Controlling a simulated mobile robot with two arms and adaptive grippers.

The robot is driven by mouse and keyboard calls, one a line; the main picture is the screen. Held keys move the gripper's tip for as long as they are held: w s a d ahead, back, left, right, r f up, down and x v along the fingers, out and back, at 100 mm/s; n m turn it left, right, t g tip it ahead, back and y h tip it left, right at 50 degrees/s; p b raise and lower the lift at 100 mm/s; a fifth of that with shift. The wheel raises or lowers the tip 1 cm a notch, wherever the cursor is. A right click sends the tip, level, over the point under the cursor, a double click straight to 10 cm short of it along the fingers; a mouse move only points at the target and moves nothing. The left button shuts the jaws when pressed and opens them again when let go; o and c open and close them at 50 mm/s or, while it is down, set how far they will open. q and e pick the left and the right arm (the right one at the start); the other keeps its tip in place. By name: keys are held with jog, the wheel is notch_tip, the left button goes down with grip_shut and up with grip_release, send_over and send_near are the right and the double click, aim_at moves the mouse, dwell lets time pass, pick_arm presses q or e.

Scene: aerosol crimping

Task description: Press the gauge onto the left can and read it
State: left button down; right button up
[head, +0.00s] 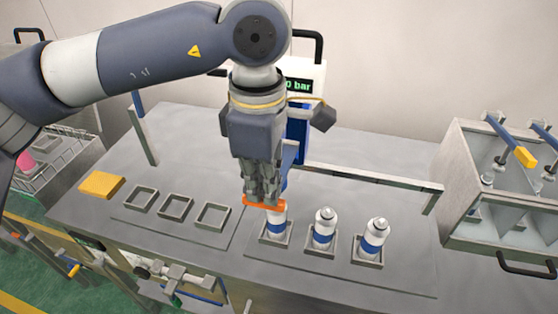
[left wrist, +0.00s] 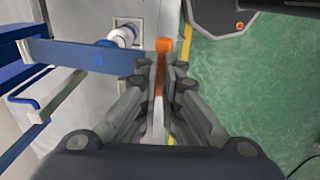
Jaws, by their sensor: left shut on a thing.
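The left can (head: 277,220), white with a blue band, stands upright in a square holder on the metal bench. Its top is hidden by a flat orange piece, which I take to be the gauge (head: 256,204). My left gripper (head: 263,196) points down and is shut on this gauge, just above and slightly left of the can. I cannot tell whether they touch. In the left wrist view the gauge (left wrist: 162,46) is edge-on between the fingers (left wrist: 161,80), and a white can (left wrist: 124,36) shows to its left. My right gripper is not in view.
Two similar cans, the middle can (head: 321,231) and the right can (head: 373,240), stand in holders alongside. Empty square frames (head: 175,206) and a yellow block (head: 101,185) are at left. A display (head: 299,86), partly hidden by my arm, shows "0 bar". A metal bin (head: 465,180) is at right.

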aim_at(263, 207)
pick_arm(q)
jog(key=shift+s+a+f+b, duration=0.1)
jog(key=shift+s+f+b, duration=0.05)
jog(key=shift+f+b, duration=1.05)
jog(key=shift+s+f+b, duration=0.15)
jog(key=shift+f+b, duration=0.8)
jog(key=shift+f, duration=0.3)
notch_tip(263, 207, up, 14)
jog(key=w+p, duration=0.2)
jog(key=p, duration=0.7)
jog(key=shift+d+r, duration=0.2)
jog(key=shift+d, duration=0.15)
